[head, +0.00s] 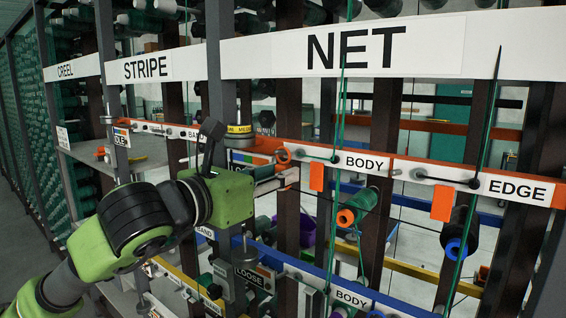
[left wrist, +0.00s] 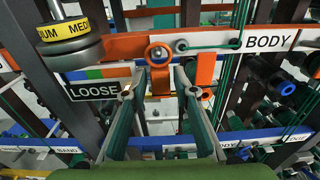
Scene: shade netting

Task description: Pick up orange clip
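An orange clip (left wrist: 160,80) with a ring-shaped top sits at the orange rail in the left wrist view, its ring around a metal peg. Its ring (head: 283,155) also shows in the head view, left of the BODY label. My left gripper (left wrist: 159,91) is open and empty, one finger on each side of the clip's lower part in the picture. I cannot tell whether either finger touches it. In the head view the left gripper (head: 287,177) reaches right, its tips just below the ring. My right gripper is in neither view.
Flat orange tags (head: 316,177) and (head: 441,203) hang from the rail. A LOOSE sign (left wrist: 95,89) and a yellow-banded MEDIUM weight (left wrist: 70,40) are left of the fingers. Dark uprights, green cords and a spool (head: 358,207) crowd the space around.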

